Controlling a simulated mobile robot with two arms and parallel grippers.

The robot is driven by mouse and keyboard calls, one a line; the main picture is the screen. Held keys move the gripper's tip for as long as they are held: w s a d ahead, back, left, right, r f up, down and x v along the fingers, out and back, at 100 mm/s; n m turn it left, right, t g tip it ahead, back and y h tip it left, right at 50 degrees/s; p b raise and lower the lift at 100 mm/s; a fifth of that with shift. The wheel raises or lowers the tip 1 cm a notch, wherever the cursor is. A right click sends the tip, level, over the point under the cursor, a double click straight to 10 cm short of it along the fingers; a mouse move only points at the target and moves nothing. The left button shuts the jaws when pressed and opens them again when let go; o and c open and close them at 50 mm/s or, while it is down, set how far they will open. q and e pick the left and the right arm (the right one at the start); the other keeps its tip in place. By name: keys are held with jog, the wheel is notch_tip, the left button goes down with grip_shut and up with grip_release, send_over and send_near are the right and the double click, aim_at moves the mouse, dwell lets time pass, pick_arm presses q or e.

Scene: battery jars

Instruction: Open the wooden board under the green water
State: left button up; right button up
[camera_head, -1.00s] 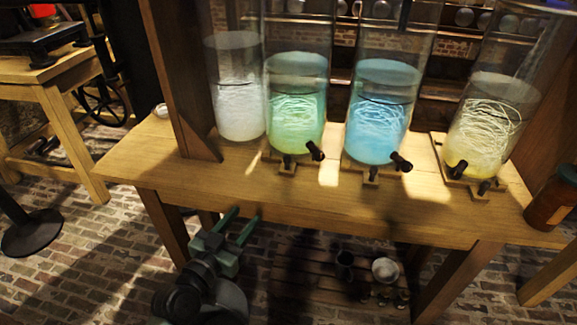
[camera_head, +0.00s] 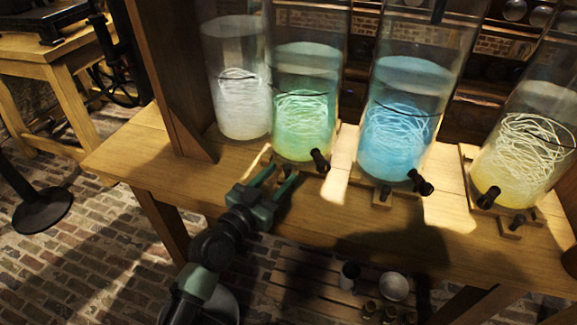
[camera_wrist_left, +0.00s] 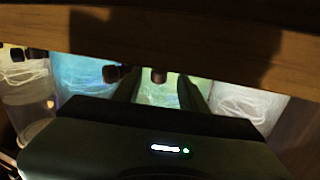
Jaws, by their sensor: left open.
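The jar with green water (camera_head: 303,122) stands on the table between a whitish jar and a blue one. It also shows between my fingers in the left wrist view (camera_wrist_left: 160,93). A thin wooden board (camera_head: 262,160) lies under it, its front partly hidden by my gripper. A small dark knob (camera_head: 287,169) is at the board's front, and it shows in the left wrist view (camera_wrist_left: 158,75). My left gripper (camera_head: 280,176) is open at the table's front edge, its fingers on either side of the knob. I cannot tell whether they touch it. My right gripper is out of view.
A black tap (camera_head: 320,160) sticks out just right of my fingers. The blue jar (camera_head: 398,125) and yellow jar (camera_head: 525,150) stand to the right, the whitish jar (camera_head: 240,100) to the left. A slatted shelf with cups (camera_head: 394,287) is below the table.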

aim_at(285, 171)
pick_arm(q)
jog(key=shift+x, duration=1.9)
grip_shut()
